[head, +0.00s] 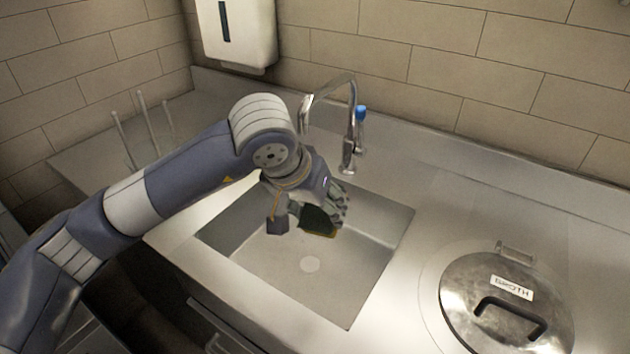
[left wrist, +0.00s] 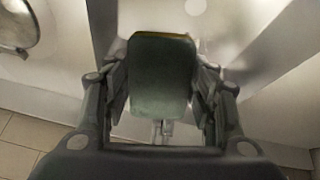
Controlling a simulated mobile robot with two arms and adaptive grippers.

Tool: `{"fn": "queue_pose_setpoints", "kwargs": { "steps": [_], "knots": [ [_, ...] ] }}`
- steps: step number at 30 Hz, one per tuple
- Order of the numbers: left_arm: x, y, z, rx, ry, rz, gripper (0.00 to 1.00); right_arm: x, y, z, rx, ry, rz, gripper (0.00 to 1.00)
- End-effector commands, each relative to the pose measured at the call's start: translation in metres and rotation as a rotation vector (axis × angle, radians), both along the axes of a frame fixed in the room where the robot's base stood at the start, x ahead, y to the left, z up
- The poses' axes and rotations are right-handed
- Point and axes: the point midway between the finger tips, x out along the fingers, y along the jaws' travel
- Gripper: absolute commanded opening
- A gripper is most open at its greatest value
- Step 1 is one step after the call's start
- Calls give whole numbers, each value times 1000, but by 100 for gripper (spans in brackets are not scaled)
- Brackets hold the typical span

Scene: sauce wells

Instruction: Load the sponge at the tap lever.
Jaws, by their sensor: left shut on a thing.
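My left gripper (head: 325,208) is over the sink basin, below the tap's spout, and is shut on the sponge (head: 318,221). The sponge is dark green with a thin yellowish edge. In the left wrist view the sponge (left wrist: 160,75) sits between the two fingers of the gripper (left wrist: 162,95). The tap (head: 350,135) is a chrome gooseneck behind the basin. A blue-tipped part (head: 360,113), which looks like its lever, stands at its right side. Whether water runs cannot be told. My right gripper is not in view.
A round lidded pot marked BROTH (head: 470,285) is set in the counter at right. A white dispenser (head: 238,45) hangs on the tiled wall. Thin upright rods (head: 140,125) stand at left. Counter right of the tap is clear.

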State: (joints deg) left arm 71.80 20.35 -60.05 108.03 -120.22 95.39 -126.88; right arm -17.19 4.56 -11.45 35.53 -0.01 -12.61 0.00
Motion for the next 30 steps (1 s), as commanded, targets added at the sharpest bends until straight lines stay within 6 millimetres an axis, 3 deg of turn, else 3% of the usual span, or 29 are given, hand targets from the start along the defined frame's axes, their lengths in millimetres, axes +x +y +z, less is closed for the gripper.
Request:
{"fn": "queue_pose_setpoints", "kwargs": {
  "steps": [17,30],
  "knots": [
    [-1,0,1,0,-1,-1,34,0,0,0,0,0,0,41],
    [-33,-6,28,0,-3,-2,34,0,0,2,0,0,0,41]
  ]
}}
